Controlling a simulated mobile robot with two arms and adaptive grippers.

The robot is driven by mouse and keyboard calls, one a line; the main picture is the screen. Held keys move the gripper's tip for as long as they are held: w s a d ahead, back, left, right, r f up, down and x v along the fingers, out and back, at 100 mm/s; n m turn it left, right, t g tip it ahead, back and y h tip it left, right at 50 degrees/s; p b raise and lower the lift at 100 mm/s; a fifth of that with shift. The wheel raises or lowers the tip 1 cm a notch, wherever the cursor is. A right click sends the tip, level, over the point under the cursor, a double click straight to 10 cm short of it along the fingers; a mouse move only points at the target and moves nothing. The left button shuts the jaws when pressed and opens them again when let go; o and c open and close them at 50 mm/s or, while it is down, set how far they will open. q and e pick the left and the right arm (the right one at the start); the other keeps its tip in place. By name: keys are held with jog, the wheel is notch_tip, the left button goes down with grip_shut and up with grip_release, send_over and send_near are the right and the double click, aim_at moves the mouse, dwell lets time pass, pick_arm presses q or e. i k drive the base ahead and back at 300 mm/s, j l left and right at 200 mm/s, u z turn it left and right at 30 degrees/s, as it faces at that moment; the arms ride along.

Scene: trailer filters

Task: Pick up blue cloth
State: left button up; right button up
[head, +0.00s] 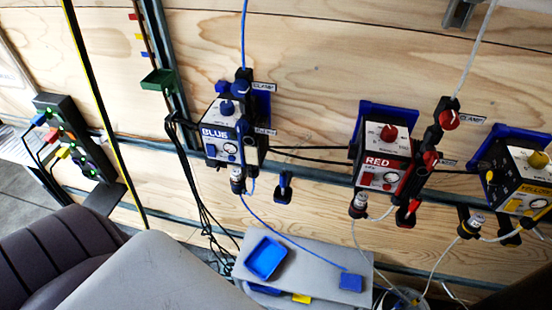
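A small flat blue square (350,282), which looks like a folded blue cloth, lies near the right end of a grey surface (315,262) at the bottom centre. A thin blue cord runs down to its area. A brighter blue tray (265,258) with a raised rim sits on the left part of the same surface. The picture is too small to tell whether anything lies in the tray. Neither of my grippers shows in the head view.
Boxes labelled BLUE (228,132), RED (382,160) and YELLOW (522,178) hang on the wooden wall, with cords below them.

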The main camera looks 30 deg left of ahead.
aim_at(353, 283)
jog(key=i+l, duration=0.1)
jog(key=l, duration=0.3)
jog(key=i+l, duration=0.1)
jog(key=l, duration=0.35)
jog(key=i+l, duration=0.1)
jog(key=l, duration=0.3)
jog(key=l+u, duration=0.1)
jog(key=u, duration=0.35)
jog(key=l+u, duration=0.15)
jog(key=u, duration=0.3)
jog(key=l+u, duration=0.1)
jog(key=u, duration=0.35)
jog(key=l+u, duration=0.15)
jog(key=u, duration=0.3)
